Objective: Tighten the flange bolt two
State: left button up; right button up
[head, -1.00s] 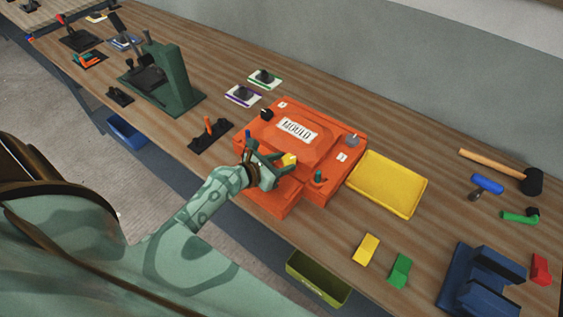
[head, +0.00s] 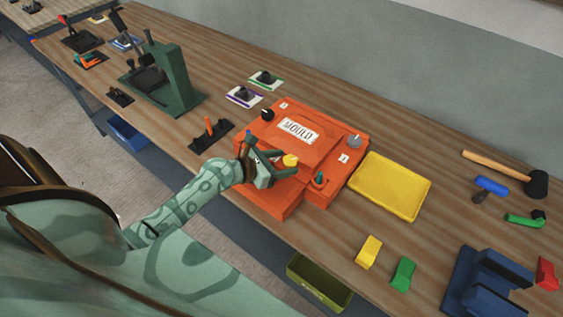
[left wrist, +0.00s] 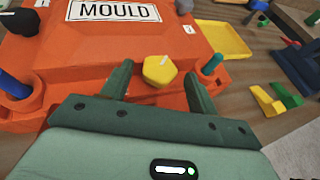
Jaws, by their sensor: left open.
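The orange mould (head: 300,131) with its "MOULD" label lies on the bench. A yellow faceted bolt head (head: 290,160) sits at its front edge; in the left wrist view this yellow bolt head (left wrist: 159,70) lies between my fingertips. A black bolt (head: 267,114), a grey one (head: 354,142), a teal one (head: 319,178) and a blue one (left wrist: 14,86) stand at the mould's corners. I cannot read which is numbered two. My left gripper (head: 282,164) is open, its fingers either side of the yellow bolt head with gaps visible. My right gripper is not seen.
A yellow tray (head: 390,186) lies right of the mould. Yellow (head: 369,251) and green (head: 403,274) blocks, a blue stand (head: 487,282) and a mallet (head: 535,183) lie further right. A green press (head: 172,80) stands left. An olive bin (head: 320,283) is below the bench edge.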

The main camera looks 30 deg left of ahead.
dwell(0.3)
pick_arm(q)
jog(key=shift+r+n+y+p, duration=0.1)
jog(key=shift+n+y+p, duration=0.2)
jog(key=shift+y+p, duration=0.1)
jog(key=s+p, duration=0.1)
jog(key=s+r+n+y+p, duration=0.1)
jog(key=shift+s+a, duration=0.2)
jog(key=shift+s, duration=0.1)
jog(key=s+f+v, duration=0.1)
jog(key=v, duration=1.2)
jog(key=s+f+m+g+y+b, duration=0.1)
jog(key=s+f+m+g, duration=0.1)
jog(key=f+m, duration=0.3)
jog(key=s+f+m+g+y+b, duration=0.1)
jog(key=s+f+m, duration=0.4)
jog(key=f, duration=0.9)
jog(key=s+f+m+g+y+b, duration=0.1)
jog(key=s+f+m, duration=0.3)
jog(key=f, duration=0.6)
jog(key=shift+m+g+b, duration=0.4)
jog(key=shift+m+g, duration=0.4)
jog(key=shift+r, duration=0.1)
